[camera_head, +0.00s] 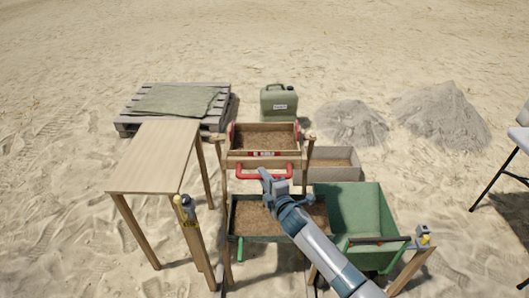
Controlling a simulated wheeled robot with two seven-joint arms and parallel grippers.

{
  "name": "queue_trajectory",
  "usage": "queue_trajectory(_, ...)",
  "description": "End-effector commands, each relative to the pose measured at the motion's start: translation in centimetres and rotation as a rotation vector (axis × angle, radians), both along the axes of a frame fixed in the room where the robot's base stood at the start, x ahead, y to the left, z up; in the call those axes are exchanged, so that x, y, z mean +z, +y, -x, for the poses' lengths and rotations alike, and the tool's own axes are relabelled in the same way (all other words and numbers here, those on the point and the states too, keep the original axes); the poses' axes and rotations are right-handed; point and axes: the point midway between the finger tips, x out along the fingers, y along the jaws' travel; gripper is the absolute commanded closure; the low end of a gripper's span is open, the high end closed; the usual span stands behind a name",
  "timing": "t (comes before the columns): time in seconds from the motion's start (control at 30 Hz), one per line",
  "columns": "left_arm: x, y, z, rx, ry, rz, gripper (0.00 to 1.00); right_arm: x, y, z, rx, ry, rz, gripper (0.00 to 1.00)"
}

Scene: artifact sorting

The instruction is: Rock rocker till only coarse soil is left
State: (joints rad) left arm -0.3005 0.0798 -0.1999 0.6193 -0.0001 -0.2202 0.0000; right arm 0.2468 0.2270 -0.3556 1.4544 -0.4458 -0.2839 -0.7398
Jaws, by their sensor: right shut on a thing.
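The rocker (264,158) is a wooden box-shaped sieve hung on a wooden frame, with red fittings. Brown soil (264,138) lies in its upper box; its coarseness is too small to tell. My right gripper (268,177) is shut on the red handle bar (246,177) at the rocker's front. My right arm comes up from the lower right. Below the rocker, a dark green tray (238,236) holds brown soil, partly hidden by my arm. My left gripper is not in view.
A wooden table (156,158) stands at left, a green wheelbarrow (350,207) at right. A grey bin (345,172) with soil sits behind the barrow. A pallet (150,122), green canister (279,101) and sand piles (445,112) stand farther back. Open sand lies beyond.

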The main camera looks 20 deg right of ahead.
Motion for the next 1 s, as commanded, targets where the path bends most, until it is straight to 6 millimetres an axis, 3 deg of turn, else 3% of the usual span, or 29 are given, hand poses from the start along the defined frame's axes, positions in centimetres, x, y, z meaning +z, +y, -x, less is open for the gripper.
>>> queue_trajectory(0.03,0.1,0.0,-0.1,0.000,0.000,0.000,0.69,-1.6,0.4,1.0,0.000,0.029,-0.002,1.00)
queue_trajectory(0.7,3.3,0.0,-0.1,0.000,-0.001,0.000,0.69,-1.5,3.6,11.9,0.001,0.028,-0.002,1.00)
queue_trajectory(1.0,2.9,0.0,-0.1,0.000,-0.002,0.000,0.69,-0.7,2.8,9.0,0.004,0.009,0.000,1.00)
